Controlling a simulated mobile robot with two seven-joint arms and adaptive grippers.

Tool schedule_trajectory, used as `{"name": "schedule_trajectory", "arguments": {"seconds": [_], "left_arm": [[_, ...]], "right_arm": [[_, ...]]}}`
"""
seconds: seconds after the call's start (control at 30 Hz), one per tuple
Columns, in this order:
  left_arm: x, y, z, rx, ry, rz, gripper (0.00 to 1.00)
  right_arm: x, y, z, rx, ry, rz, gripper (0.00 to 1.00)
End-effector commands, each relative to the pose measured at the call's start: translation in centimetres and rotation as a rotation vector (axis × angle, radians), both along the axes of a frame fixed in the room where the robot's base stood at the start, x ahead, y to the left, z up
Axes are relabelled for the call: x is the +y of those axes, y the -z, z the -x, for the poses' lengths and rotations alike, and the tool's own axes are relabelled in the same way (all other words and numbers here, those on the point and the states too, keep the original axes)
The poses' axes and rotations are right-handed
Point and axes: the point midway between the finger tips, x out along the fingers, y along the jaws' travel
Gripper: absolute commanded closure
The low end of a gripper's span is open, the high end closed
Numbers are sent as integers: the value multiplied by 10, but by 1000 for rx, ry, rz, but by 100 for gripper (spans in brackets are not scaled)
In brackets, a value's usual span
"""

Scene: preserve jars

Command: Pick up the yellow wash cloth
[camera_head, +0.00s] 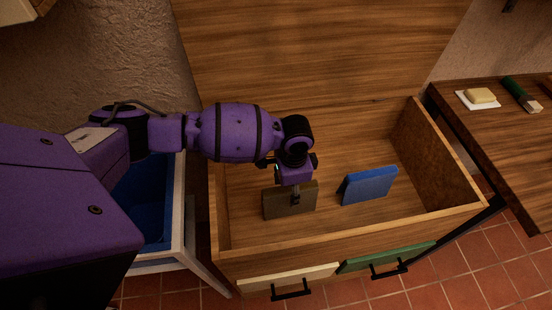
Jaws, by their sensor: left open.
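My left gripper (296,197) points down inside a wooden chest (345,240). It is open, at the top edge of a dark olive-brown upright slab (275,206), and covers part of it. Whether the slab is a wash cloth in shade, or is touched, I cannot tell. A blue slab (368,186) of like shape leans to its right, apart from the gripper. No plainly yellow cloth shows in the chest. My right gripper is not in view.
The chest's raised wooden lid (320,45) stands behind. A cream panel (288,277) and a green panel (385,258) with black handles are on its front. A blue-lined bin (150,205) is left. A table (500,140) at right holds a pale yellow block (480,95) and a green-handled brush (521,94).

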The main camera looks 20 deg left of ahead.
Motion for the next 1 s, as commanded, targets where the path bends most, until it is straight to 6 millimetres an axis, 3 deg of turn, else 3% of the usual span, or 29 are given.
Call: {"name": "schedule_trajectory", "arguments": {"seconds": [0.4, 0.67, 1.0], "left_arm": [[0, 53, -3, -5, 1, 0, 45], [0, 55, -3, -7, 1, 1, 45], [0, 55, -3, -7, 1, 1, 88]], "right_arm": [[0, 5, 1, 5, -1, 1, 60], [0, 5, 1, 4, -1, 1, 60], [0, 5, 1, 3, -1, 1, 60]]}}
